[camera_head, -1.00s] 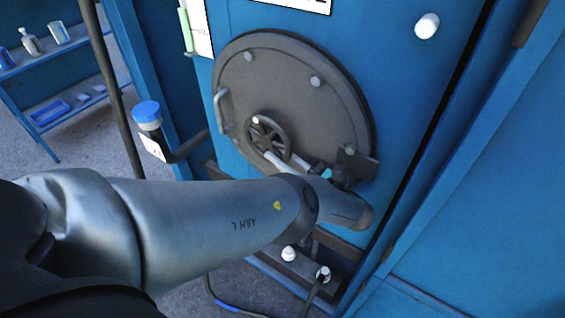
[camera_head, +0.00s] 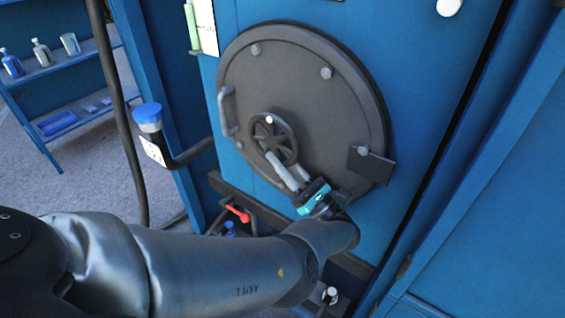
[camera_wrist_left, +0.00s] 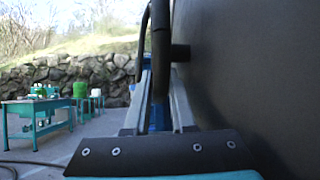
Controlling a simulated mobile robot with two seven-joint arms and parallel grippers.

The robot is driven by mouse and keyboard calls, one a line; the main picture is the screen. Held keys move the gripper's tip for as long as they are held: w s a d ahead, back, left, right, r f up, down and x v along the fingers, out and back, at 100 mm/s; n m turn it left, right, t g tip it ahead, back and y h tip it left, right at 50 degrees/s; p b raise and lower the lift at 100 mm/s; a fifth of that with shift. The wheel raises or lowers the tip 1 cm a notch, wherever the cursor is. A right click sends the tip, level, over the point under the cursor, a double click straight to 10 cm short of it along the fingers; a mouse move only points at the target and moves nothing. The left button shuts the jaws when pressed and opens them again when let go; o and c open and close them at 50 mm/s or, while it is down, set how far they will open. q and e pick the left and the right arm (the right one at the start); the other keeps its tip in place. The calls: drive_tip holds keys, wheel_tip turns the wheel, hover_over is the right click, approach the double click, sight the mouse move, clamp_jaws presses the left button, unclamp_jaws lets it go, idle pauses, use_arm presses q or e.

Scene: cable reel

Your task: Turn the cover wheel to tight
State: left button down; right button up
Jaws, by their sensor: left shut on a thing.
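The cover wheel (camera_head: 271,139) is a small dark spoked wheel low on the round grey cover (camera_head: 335,115), with a pale knob (camera_head: 269,119) near its top. My left gripper (camera_head: 281,161) reaches it from the lower right. Its two pale fingers are shut on the lower rim. In the left wrist view, the dark wheel (camera_wrist_left: 160,45) shows nearly edge-on, with its rim between the fingers of my left gripper (camera_wrist_left: 158,72). No tight mark is readable. My right gripper is not in view.
The cover has a grey handle (camera_head: 226,112) at left and a dark plate (camera_head: 371,165) at lower right. A blue-capped pipe (camera_head: 149,117) stands left of the cover. A red lever (camera_head: 238,213) sits below. Shelves with bottles (camera_head: 42,52) stand at far left.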

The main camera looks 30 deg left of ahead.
use_arm(q)
drive_tip(key=shift+s+a+f, duration=0.1)
drive_tip(key=shift+a, duration=0.05)
drive_tip(key=c, duration=0.9)
unclamp_jaws()
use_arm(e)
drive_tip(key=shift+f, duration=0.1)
